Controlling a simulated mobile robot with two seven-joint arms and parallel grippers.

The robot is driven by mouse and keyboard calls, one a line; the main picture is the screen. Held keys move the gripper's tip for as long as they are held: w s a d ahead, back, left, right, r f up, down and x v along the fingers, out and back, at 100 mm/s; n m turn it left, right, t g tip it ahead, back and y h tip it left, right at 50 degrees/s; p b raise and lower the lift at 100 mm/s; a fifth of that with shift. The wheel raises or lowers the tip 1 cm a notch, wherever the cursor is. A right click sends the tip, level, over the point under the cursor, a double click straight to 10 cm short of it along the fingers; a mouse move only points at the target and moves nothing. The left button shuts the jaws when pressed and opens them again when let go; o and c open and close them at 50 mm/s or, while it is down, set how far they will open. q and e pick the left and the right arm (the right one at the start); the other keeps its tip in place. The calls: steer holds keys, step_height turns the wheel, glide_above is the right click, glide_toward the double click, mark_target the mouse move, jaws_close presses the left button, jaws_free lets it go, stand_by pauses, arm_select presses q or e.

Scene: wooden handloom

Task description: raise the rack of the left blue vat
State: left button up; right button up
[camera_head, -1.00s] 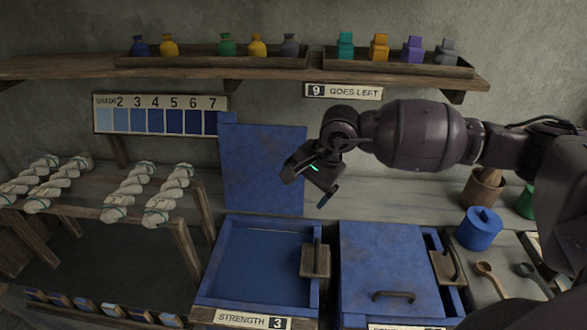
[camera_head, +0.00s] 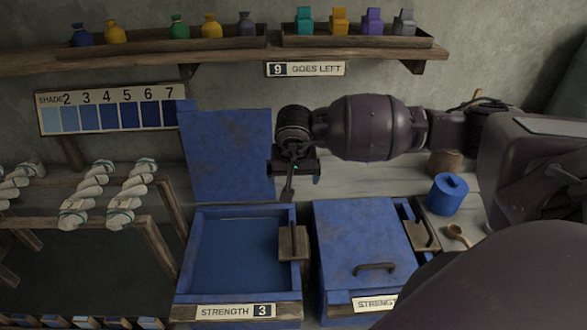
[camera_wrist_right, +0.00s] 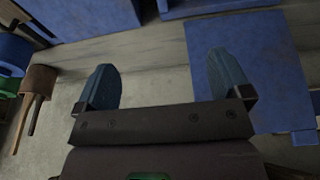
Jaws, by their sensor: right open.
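The left blue vat (camera_head: 183,262) stands open, with dark blue liquid inside and a "STRENGTH 3" label on its front. Its lid (camera_head: 228,155) is tipped up behind it. A wooden rack piece (camera_head: 292,244) with a dark upright handle sits at the vat's right edge, down. My right gripper (camera_head: 302,184) is open and empty, above and behind the rack handle, apart from it. In the right wrist view its two fingers (camera_wrist_right: 165,85) are spread over grey worktop, with a blue panel, probably the raised lid (camera_wrist_right: 262,75), beside one finger. My left gripper is out of view.
The right vat (camera_head: 360,240) is covered by a blue lid and has its own handled wooden piece (camera_head: 422,234). A blue pot (camera_head: 447,196), a wooden pot (camera_head: 444,163) and a spoon (camera_head: 458,235) lie to the right. Yarn skeins (camera_head: 128,193) hang on a rack at left.

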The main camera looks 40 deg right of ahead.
steer(key=b, duration=0.3)
glide_above(294, 232)
steer(key=s+a+x, duration=0.1)
steer(key=s+x, duration=0.1)
steer(key=x, duration=0.6)
steer(key=b+x, duration=0.1)
steer(key=x, duration=0.1)
steer(key=b+x, duration=0.1)
steer(key=x, duration=0.1)
steer(key=s+b+x, duration=0.1)
steer(key=x, duration=0.2)
steer(key=shift+a+f+b, duration=0.1)
steer(key=shift+a+b, duration=0.3)
steer(key=b+x, duration=0.2)
steer(key=x, duration=0.1)
steer(key=s+b+x, duration=0.1)
steer(key=x, duration=0.1)
steer(key=shift+a+f, duration=0.3)
steer(key=shift+f, duration=0.05)
steer(key=shift+f+b, duration=0.45)
steer(key=shift+f, duration=0.15)
steer(key=shift+w, duration=0.1)
steer(key=shift+f, duration=0.3)
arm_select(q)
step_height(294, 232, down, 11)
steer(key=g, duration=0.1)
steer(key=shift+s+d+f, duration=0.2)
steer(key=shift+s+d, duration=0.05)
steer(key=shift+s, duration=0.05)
